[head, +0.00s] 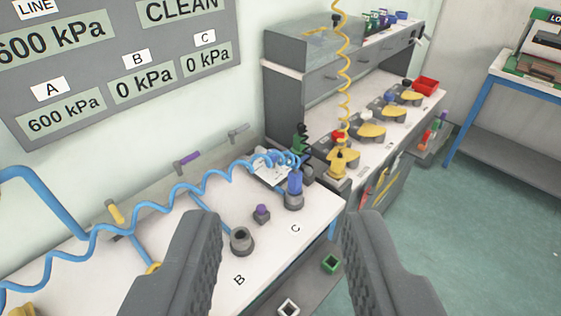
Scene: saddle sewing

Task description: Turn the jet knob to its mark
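My gripper (279,218) is open and empty, its two dark grey fingers reaching up from the bottom of the head view. Between and beyond them is a white bench top (318,212) with labels B and C. A grey round socket (241,241) stands by B. A small grey piece with a purple top (261,213) stands behind it. A blue fitting (295,184) stands upright in a grey socket (293,201) near C, apart from the fingers. I cannot tell which part is the jet knob, and no mark for it is readable.
A blue coiled hose (150,195) crosses the bench. A yellow coiled hose (344,75) hangs to a yellow tool (343,161) on the further bench. A wall panel (110,60) reads 600 kPa for LINE and A, 0 kPa for B and C. Green floor (470,220) is clear at right.

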